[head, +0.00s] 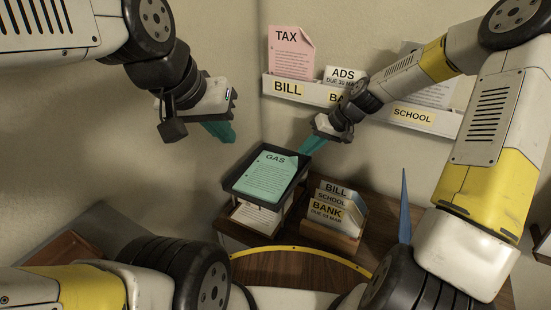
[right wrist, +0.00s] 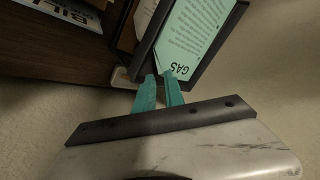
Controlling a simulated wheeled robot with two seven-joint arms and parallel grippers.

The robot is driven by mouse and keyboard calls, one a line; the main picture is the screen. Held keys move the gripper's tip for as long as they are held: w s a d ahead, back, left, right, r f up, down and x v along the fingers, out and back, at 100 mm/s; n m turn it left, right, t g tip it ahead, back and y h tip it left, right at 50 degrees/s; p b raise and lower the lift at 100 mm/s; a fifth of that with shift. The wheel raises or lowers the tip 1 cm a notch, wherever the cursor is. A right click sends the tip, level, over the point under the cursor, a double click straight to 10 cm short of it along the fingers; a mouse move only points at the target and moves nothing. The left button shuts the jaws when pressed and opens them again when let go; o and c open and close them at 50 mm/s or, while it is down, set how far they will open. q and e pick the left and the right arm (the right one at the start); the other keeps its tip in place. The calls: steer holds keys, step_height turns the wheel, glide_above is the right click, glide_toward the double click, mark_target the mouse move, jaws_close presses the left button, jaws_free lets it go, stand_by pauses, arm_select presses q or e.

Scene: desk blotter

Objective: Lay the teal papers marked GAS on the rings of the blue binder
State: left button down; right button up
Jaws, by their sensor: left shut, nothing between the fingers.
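The teal papers marked GAS (head: 266,176) lie in the top of a dark letter tray (head: 234,187), with the corner nearest my right gripper turned up. They also show in the right wrist view (right wrist: 195,35). My right gripper (head: 306,150) is at the tray's far right corner, its teal fingers a little apart with a narrow gap, tips at the papers' GAS end (right wrist: 160,77). My left gripper (head: 228,139) is shut and empty, above and left of the tray. A narrow blue upright piece (head: 404,208) stands at the right; I cannot tell if it is the binder. No rings show.
Other papers lie in the lower tray (head: 254,217). A wooden sorter (head: 328,237) with BILL, SCHOOL and BANK cards stands right of the tray. A white wall rack (head: 290,94) holds TAX and ADS papers. A brown box (head: 65,252) is at the lower left.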

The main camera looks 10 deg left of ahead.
mark_target(298, 165)
steer(key=x, duration=0.5)
steer(key=shift+w, duration=0.1)
jaws_close()
